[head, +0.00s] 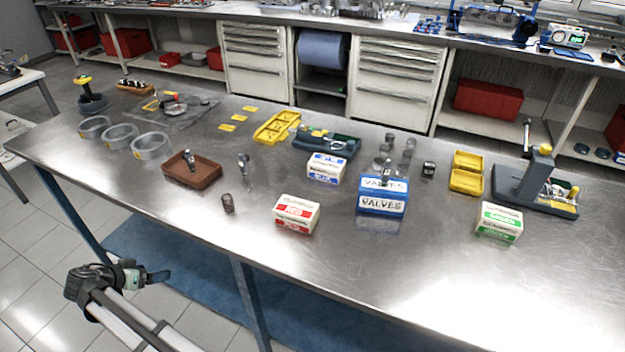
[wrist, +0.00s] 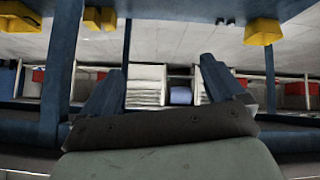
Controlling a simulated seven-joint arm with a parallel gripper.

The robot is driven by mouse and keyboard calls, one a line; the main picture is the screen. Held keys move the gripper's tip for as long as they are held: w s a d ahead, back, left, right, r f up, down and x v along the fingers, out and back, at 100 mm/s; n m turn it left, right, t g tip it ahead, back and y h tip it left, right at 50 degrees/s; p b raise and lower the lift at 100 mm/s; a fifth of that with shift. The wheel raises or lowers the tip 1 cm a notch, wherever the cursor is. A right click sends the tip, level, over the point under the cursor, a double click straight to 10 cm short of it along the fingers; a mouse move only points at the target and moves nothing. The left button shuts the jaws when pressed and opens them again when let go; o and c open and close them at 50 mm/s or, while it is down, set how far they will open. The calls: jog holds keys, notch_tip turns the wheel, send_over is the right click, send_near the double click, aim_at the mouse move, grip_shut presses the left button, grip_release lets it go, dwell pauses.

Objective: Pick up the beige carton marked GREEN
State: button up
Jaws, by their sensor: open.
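The beige carton marked GREEN (head: 498,223) stands on the right part of the steel table, with a green band and lettering on its side. My gripper (head: 150,276) is low at the left, off the table's front edge and far from the carton. In the wrist view its two dark fingers (wrist: 160,88) stand apart with nothing between them. The wrist view looks under the table, and the carton is not in it.
A red-marked carton (head: 297,214), a blue-marked carton (head: 326,169) and a blue VALVES box (head: 382,195) stand left of the green one. A grey stand (head: 537,175) and yellow trays (head: 467,172) are behind it. The table (head: 400,270) is bare in front.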

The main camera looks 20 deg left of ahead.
jog(key=w+a+r+n+y, duration=0.1)
jog(key=w+a+r, duration=0.15)
jog(key=r, duration=1.05)
jog(key=w+a+r+n+y, duration=0.1)
jog(key=w+r, duration=0.3)
jog(key=r, duration=1)
jog(key=w+d+r+n+h, duration=0.1)
jog(key=w+d+r+h, duration=0.1)
jog(key=w+d+r, duration=1.05)
jog(key=w+d+f+n+g+h, duration=0.1)
jog(key=w+d+n+g, duration=0.1)
jog(key=w+d, duration=0.8)
jog(key=w+d+n+g+h, duration=0.15)
jog(key=w+d, duration=0.55)
jog(key=d, duration=0.7)
jog(key=w+d+f+n+g, duration=0.1)
jog(key=w+d+n+g, duration=0.1)
jog(key=w+d, duration=0.8)
jog(key=n+g+y, duration=0.3)
jog(key=n+g, duration=0.1)
jog(key=n, duration=0.2)
send_over(502, 215)
notch_tip(502, 215, down, 5)
jog(key=shift+t, duration=0.25)
jog(key=f, duration=0.7)
jog(key=shift+w+f, duration=0.35)
jog(key=shift+s+f, duration=0.15)
jog(key=shift+f, duration=1.15)
jog(key=shift+s+f, duration=0.1)
jog(key=shift+f, duration=1.2)
